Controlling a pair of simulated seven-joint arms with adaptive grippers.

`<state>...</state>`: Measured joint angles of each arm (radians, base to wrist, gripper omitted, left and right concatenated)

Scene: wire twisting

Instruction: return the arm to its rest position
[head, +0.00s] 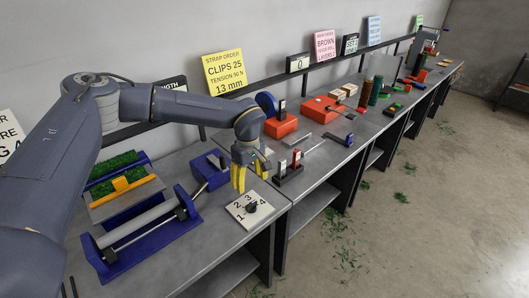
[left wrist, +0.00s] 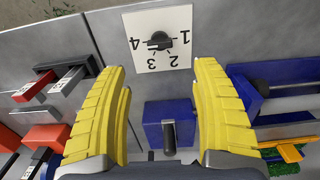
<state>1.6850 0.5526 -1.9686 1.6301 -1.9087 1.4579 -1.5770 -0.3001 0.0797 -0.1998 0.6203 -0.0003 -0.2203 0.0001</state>
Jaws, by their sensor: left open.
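My left arm comes in from the left in the head view and reaches over the bench. Its gripper (head: 239,184) has yellow fingers that point down, just behind a white dial plate (head: 249,210) numbered 1 to 4. In the left wrist view the gripper (left wrist: 161,78) is open, with wide empty space between its fingers. The dial plate (left wrist: 157,30) with its black knob lies beyond the fingertips, and a blue block with a dark lever (left wrist: 168,127) shows between the fingers. My right gripper is in neither view.
A blue roller fixture (head: 145,235) and a tray of green material (head: 115,165) stand under the arm. Red and black clamps (head: 288,165) and an orange-red box (head: 280,125) are on the bench to the right. Signs stand along the wall, including a yellow one (head: 224,72).

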